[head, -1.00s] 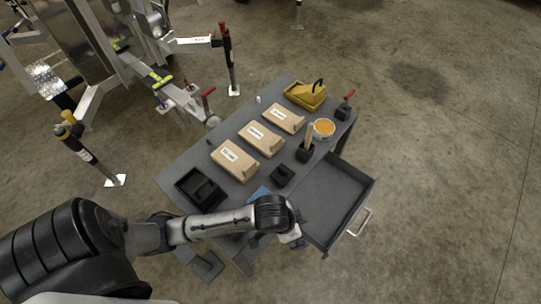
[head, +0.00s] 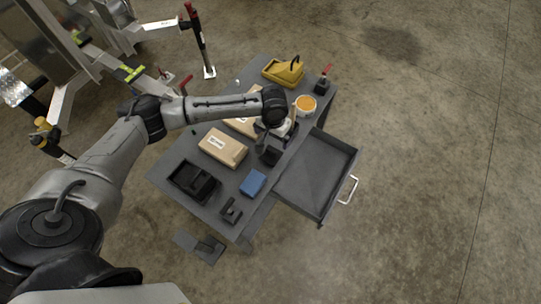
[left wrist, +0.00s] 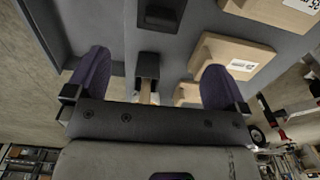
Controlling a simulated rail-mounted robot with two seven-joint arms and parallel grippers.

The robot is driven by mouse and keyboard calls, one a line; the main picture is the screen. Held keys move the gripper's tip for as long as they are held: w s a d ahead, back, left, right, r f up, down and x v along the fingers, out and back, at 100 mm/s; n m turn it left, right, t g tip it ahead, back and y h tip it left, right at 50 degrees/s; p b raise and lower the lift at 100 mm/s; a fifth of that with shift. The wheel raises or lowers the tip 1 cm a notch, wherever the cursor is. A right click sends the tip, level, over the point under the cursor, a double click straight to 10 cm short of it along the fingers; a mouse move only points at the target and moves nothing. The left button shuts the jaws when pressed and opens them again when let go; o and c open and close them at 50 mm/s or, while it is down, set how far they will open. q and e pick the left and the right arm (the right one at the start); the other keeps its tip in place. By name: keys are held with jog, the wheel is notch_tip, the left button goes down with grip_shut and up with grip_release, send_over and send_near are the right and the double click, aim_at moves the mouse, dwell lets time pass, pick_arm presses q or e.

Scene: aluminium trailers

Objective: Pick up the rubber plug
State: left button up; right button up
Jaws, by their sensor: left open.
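I cannot pick out the rubber plug for certain; a tiny dark green piece (head: 194,131) on the table's left edge and a tiny white piece (head: 237,82) near the far edge are too small to tell. My left gripper (head: 284,130) is over the right side of the table, beside the drawer, and hides part of what is under it. In the left wrist view its fingers (left wrist: 156,85) are open and apart, with nothing held. A black holder (left wrist: 148,65) with a pale handle shows beyond and between them. My right gripper is not in view.
An open drawer (head: 318,178) juts out right.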

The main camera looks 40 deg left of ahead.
aim_at(271, 151)
pick_arm(q)
notch_tip(271, 151, down, 6)
jog(key=shift+r+b, duration=0.1)
jog(key=shift+b, duration=0.7)
jog(key=shift+s+d+f+b, duration=0.15)
jog(key=shift+f+b, duration=0.35)
jog(key=shift+f, duration=0.35)
jog(key=shift+s+a+f+b, duration=0.15)
jog(key=shift+f+b, duration=0.3)
jog(key=shift+f, duration=0.45)
jog(key=shift+s+d+f+b, duration=0.1)
jog(key=shift+s+f+b, duration=0.1)
jog(key=shift+f+b, duration=0.5)
jog(key=shift+f+p, duration=0.15)
jog(key=shift+p, duration=0.15)
jog(key=shift+c, duration=0.3)
jog(key=c, duration=0.9)
jog(key=shift+r, duration=0.2)
jog(key=shift+c, duration=0.2)
